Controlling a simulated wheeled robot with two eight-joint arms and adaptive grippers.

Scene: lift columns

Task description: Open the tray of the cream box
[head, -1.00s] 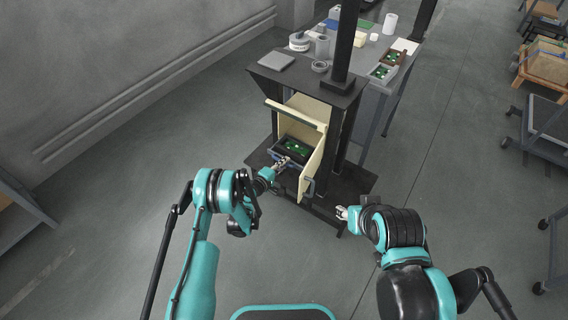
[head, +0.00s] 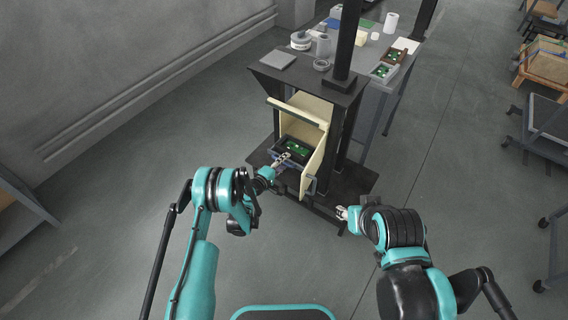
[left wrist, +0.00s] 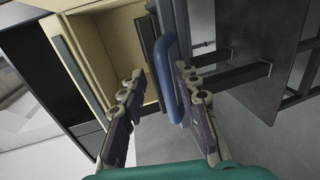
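The cream box (head: 303,108) hangs in the dark lift column frame, with its cream door (head: 316,165) open toward the right. A dark tray (head: 278,150) holding a green board (head: 298,147) sits low in the box. My left gripper (head: 284,158) is at the tray's front. In the left wrist view a blue handle (left wrist: 164,66) lies between the two fingers of the left gripper (left wrist: 158,75). The fingers are apart, with a clear gap on the left side and the right finger close to the handle. My right gripper (head: 343,212) is right of the door, away from the box; its finger state is unclear.
A grey table (head: 366,60) behind the column carries small trays, a roll and cups. A black post (head: 346,40) rises from the column top. A dark base plate (head: 350,185) lies under the box. Carts stand far right; the floor at left is clear.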

